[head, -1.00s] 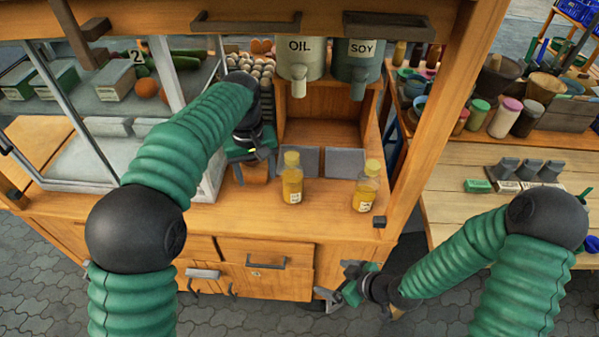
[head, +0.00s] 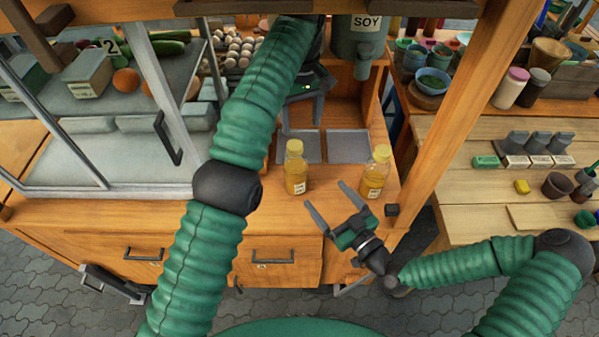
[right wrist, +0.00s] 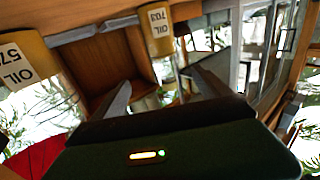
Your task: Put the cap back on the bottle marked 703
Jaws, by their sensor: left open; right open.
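Two yellow oil bottles stand upright on the wooden counter, a left one (head: 295,178) and a right one (head: 374,181). Both have yellow tops; I see no loose cap for certain. In the right wrist view, the bottle marked 703 (right wrist: 157,30) is at top centre and the other (right wrist: 22,60) at the left. Judging by the glass case beside it, 703 is probably the left bottle. My right gripper (head: 325,195) is open and empty before the bottles; its fingers also show in the right wrist view (right wrist: 160,90). My left gripper (head: 302,110) is open, above and behind the left bottle.
A glass case (head: 110,160) stands to the left. Two grey trays (head: 347,147) lie behind the bottles, under the SOY dispenser (head: 357,45). A wooden post (head: 445,120) rises right of the counter. A small yellow object (head: 522,187) lies on the side table.

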